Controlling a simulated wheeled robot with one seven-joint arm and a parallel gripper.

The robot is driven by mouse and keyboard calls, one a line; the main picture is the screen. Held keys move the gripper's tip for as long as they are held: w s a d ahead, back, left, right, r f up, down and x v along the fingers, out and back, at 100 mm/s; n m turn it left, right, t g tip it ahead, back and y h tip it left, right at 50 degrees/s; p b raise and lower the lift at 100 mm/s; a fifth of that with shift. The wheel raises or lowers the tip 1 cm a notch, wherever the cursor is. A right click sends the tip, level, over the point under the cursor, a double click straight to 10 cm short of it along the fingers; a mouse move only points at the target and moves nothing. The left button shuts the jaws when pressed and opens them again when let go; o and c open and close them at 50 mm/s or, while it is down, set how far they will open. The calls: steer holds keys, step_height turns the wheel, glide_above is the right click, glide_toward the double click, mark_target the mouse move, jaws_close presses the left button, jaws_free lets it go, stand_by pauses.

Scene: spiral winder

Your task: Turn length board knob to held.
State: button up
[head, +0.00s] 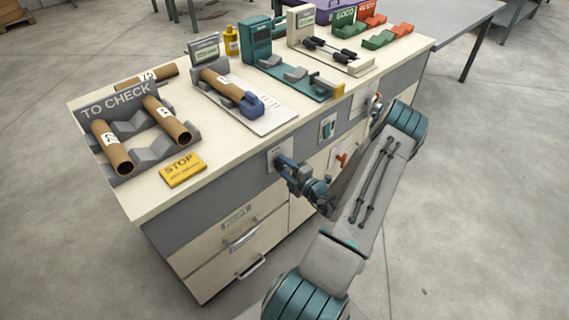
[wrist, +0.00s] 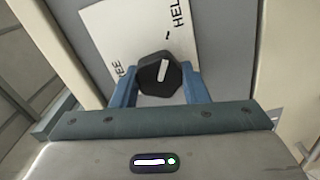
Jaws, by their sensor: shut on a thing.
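The length board knob (wrist: 154,85) is a black many-sided knob with a white pointer stripe. It sits on a white label plate (wrist: 120,35) on the grey front panel. The stripe points up and slightly right in the wrist view, toward a short black dash between the partly visible words "EE" at left and "HEL" at upper right. My gripper (wrist: 158,78) has its blue fingers on both sides of the knob, shut on it. In the head view my gripper (head: 284,165) is at the white plate on the bench front, and the knob is hidden behind the fingers.
Drawers with a handle (head: 241,238) lie below. On the bench top stand a "TO CHECK" rack (head: 118,102), a yellow STOP sign (head: 182,170) and gauges. The floor in front is clear.

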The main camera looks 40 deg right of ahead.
steer(key=shift+m, duration=0.3)
steer(key=o, duration=1)
steer(key=shift+c, duration=0.2)
steer(key=shift+s, duration=0.1)
steer(key=s+d, duration=0.1)
steer(key=s, duration=1.2)
steer(key=shift+s+b, duration=0.35)
steer(key=shift+b, duration=0.05)
